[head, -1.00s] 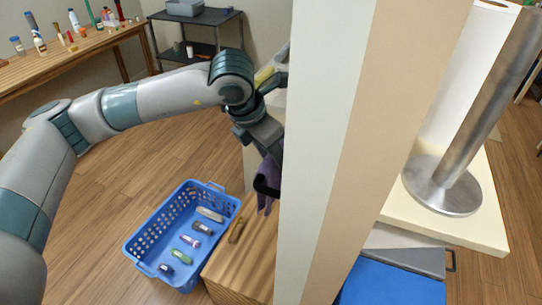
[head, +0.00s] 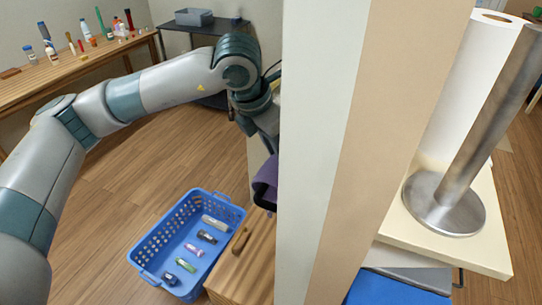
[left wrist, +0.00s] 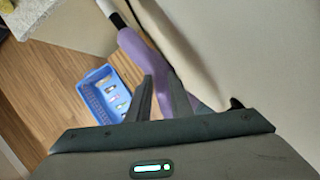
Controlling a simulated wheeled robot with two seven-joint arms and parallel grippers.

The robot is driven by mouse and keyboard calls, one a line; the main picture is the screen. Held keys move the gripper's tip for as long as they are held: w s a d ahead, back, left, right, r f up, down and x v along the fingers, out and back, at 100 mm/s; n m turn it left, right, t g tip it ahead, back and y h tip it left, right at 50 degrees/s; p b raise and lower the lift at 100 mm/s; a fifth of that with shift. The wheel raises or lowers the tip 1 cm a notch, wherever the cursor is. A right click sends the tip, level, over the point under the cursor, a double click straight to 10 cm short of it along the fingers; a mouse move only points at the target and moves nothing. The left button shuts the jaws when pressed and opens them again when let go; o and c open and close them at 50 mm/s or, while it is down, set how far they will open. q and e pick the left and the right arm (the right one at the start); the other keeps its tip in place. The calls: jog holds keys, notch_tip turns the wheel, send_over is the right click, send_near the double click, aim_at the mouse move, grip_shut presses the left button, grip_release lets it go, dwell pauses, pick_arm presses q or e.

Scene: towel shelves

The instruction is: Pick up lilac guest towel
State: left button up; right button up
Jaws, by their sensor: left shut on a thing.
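The lilac guest towel (left wrist: 136,48) is a long purple strip in the left wrist view, running beside a pale panel and down between my left gripper's fingers. My left gripper (left wrist: 160,84) is shut on it. In the head view, a small purple part of the towel (head: 267,169) shows at the left edge of a tall upright panel. The panel hides the rest of the towel and my left fingertips there. My right gripper is not in view.
A blue basket (head: 146,229) with several small items stands on the floor, beside a wooden top (head: 238,272) with a brown handle-like piece. The tall panel (head: 318,150) blocks the middle. A metal post (head: 478,130) and paper roll (head: 462,95) stand right.

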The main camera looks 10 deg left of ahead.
pick_arm(q)
jog(key=r, duration=0.1)
jog(key=r+p, duration=0.1)
jog(key=r, duration=0.2)
jog(key=shift+w+d+r+p, duration=0.2)
jog(key=shift+w+d+p, duration=0.1)
jog(key=shift+w+p, duration=0.05)
grip_shut()
jog(key=shift+s+r, duration=0.1)
jog(key=shift+s, duration=0.05)
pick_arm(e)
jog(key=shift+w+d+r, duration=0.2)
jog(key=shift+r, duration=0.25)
pick_arm(q)
jog(key=shift+r, duration=0.1)
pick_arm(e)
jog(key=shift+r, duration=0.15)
